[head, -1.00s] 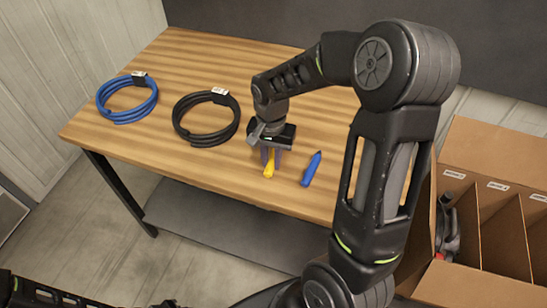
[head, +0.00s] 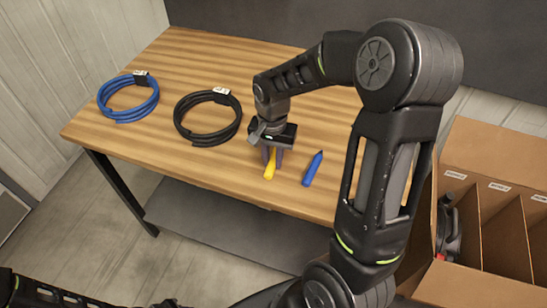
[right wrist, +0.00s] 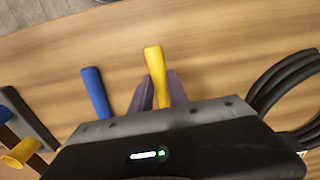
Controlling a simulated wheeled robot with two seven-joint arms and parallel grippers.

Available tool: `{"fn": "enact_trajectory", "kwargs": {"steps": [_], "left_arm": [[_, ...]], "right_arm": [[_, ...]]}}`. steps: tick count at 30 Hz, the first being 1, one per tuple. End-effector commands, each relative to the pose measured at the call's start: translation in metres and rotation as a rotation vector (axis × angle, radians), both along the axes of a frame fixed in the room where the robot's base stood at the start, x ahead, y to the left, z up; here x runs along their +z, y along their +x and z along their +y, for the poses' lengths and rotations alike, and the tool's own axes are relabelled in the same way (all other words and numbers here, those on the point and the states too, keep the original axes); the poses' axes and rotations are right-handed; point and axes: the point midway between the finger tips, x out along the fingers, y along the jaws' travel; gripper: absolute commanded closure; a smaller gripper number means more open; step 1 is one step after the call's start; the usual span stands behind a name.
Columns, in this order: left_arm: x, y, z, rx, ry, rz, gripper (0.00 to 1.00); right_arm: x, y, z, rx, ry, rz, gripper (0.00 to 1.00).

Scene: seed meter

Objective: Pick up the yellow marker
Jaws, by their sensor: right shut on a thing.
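The yellow marker (head: 270,170) is near the front edge of the wooden table. My right gripper (head: 272,157) points down over it, and its fingers are shut on the marker. In the right wrist view the yellow marker (right wrist: 156,75) stands out between the two fingers of the right gripper (right wrist: 158,92). The marker's far end is hidden by the gripper body. I cannot tell whether it is clear of the table top. My left gripper is out of view; only part of the left arm shows at the lower left.
A blue marker (head: 312,169) lies just right of the gripper. A black cable coil (head: 208,118) and a blue one (head: 128,98) lie to the left. A cardboard box with compartments (head: 480,205) stands at the right. In the right wrist view, a grey, blue and yellow item (right wrist: 22,135) shows at left.

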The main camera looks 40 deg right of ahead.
Motion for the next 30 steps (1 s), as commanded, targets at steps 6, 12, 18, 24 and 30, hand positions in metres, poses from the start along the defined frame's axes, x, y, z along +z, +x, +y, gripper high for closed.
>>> {"fn": "enact_trajectory", "kwargs": {"steps": [6,12,18,24,30], "left_arm": [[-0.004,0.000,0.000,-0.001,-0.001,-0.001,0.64],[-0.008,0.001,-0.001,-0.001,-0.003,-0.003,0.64],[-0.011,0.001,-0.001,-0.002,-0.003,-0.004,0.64],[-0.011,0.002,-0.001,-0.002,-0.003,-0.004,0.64],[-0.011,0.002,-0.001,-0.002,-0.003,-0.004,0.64]], "right_arm": [[0.022,0.001,0.000,0.001,-0.001,-0.006,1.00],[0.062,0.002,0.000,0.000,-0.001,-0.007,1.00],[0.092,0.001,0.000,0.000,-0.001,-0.003,1.00],[0.099,0.000,0.000,0.000,-0.001,-0.001,1.00],[0.099,0.000,0.000,0.000,-0.001,-0.001,1.00]]}}
